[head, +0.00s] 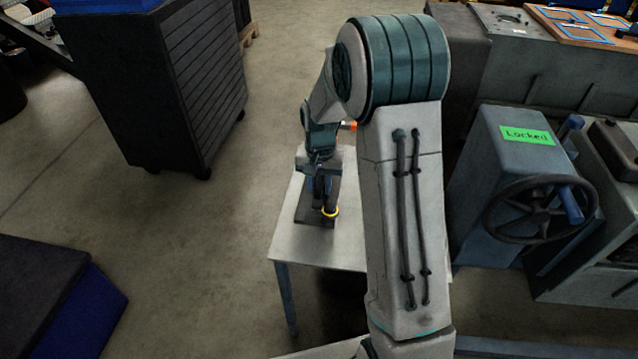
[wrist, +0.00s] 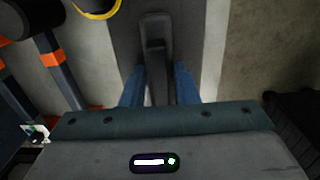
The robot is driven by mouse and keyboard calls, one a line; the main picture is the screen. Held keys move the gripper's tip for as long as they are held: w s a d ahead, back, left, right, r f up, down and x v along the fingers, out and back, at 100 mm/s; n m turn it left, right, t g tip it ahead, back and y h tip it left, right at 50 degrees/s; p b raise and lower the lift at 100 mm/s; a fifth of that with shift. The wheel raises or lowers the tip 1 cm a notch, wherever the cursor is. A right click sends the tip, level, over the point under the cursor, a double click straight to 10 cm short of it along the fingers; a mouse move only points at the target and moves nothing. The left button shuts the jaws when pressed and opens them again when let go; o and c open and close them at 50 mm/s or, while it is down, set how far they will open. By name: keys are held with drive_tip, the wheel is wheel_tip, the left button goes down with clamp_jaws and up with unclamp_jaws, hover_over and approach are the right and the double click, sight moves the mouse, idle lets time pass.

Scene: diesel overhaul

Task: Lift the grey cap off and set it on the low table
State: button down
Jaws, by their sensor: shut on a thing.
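The dark grey cap (wrist: 188,40) is a flat plate with a raised handle (wrist: 156,32), seen at the top middle of the wrist view. My gripper (wrist: 158,88) has its blue fingers shut on that handle. In the head view my gripper (head: 324,192) points down over the low table (head: 290,244), and the cap (head: 304,213) shows below it, over the tabletop near its left edge. I cannot tell for sure whether the cap's underside touches the table. My arm hides the right part of the table.
A yellow ring (head: 331,212) is close to the cap, and dark tools with orange bands (wrist: 52,58) lie beside it. A blue-grey housing with a handwheel (head: 540,208) and a green "Locked" label stands right. A dark cabinet (head: 165,95) stands back left. Floor left of the table is clear.

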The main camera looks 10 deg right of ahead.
drive_tip(key=shift+f+b, duration=2.3)
drive_tip(key=shift+f, duration=0.9)
drive_tip(key=c, duration=1)
unclamp_jaws()
drive_tip(key=shift+c, duration=0.2)
drive_tip(key=shift+s, duration=0.1)
